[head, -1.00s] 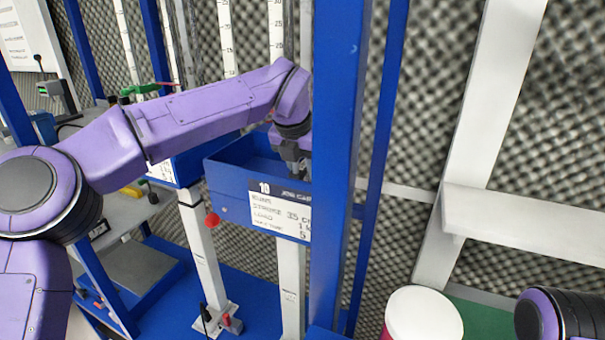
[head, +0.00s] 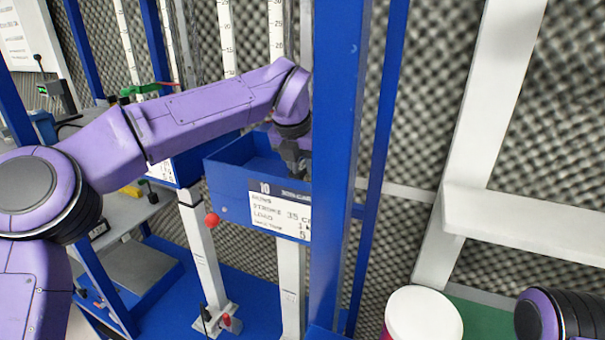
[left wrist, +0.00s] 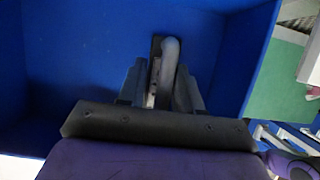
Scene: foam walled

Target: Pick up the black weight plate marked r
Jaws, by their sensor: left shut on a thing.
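My left gripper (head: 292,165) reaches down into the blue open-topped bin (head: 232,190) in the head view. In the left wrist view its two fingers (left wrist: 160,88) are shut on a thin, dark grey, round-edged weight plate (left wrist: 170,62), seen almost edge-on. The plate stands upright between the fingers, inside the blue walls. No letter shows on it, and its lower part is hidden by the gripper. In the head view the bin's front wall and my gripper hide the plate. My right gripper is out of view; only part of that arm shows at bottom right.
A thick blue post (head: 338,150) stands just right of the bin. A white-lidded tub (head: 423,315) is at bottom centre-right. A white beam (head: 520,225) crosses at right before the foam wall (head: 430,90). A grey bench (head: 125,210) is at left.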

